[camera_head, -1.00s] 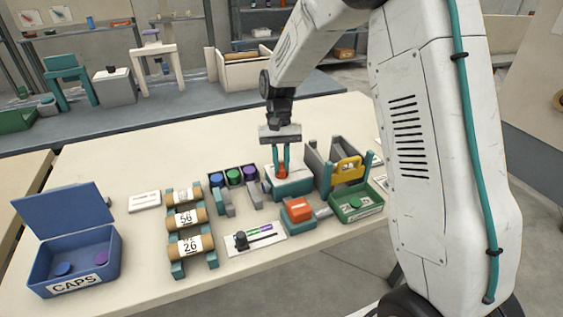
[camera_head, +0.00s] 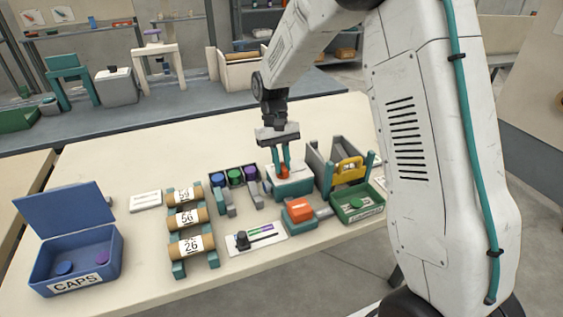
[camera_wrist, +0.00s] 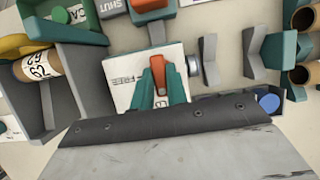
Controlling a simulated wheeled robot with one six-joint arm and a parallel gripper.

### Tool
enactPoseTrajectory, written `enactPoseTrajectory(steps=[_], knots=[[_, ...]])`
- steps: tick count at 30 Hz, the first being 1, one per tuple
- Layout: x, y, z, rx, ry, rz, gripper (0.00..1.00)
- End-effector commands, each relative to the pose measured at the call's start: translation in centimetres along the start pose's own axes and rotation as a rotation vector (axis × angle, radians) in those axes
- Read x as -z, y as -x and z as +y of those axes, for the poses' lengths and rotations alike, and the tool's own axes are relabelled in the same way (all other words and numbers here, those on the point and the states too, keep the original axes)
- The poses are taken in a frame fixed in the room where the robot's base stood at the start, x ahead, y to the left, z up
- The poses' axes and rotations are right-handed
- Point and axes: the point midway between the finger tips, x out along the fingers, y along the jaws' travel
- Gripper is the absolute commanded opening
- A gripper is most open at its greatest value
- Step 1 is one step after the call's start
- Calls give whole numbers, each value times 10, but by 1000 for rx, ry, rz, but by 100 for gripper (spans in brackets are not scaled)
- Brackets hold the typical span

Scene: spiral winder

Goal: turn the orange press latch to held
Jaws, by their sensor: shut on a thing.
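The orange press latch (camera_head: 284,171) stands on top of a white-topped teal press block. In the wrist view the latch (camera_wrist: 155,70) shows as an orange bar between two teal fingers. The white plate (camera_wrist: 125,82) under it carries the word FREE on its left side; another label is mostly hidden by my fingers. My gripper (camera_head: 282,163) points down at the latch and is shut on it. In the wrist view my gripper (camera_wrist: 162,84) has one finger on each side of the bar.
A grey frame with a yellow handle (camera_head: 349,170) stands close on the right, by a green tray (camera_head: 357,207). An orange-topped block (camera_head: 299,210) is in front. Coloured caps in a rack (camera_head: 234,178) and labelled tubes (camera_head: 187,218) lie left, then a blue CAPS box (camera_head: 75,272).

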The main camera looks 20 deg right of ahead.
Motion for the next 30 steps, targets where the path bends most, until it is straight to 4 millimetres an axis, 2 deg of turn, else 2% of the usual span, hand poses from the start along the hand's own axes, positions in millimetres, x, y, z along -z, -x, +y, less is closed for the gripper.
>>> enactPoseTrajectory(steps=[1,2,3,4,14,24,30], knots=[[1,1,0,-1,1,4,0],[1,2,0,-1,1,4,23],[1,1,0,-1,1,4,34],[1,1,0,0,1,4,36],[1,5,0,0,0,3,36],[1,58,0,0,0,5,36],[1,77,0,0,0,3,36]])
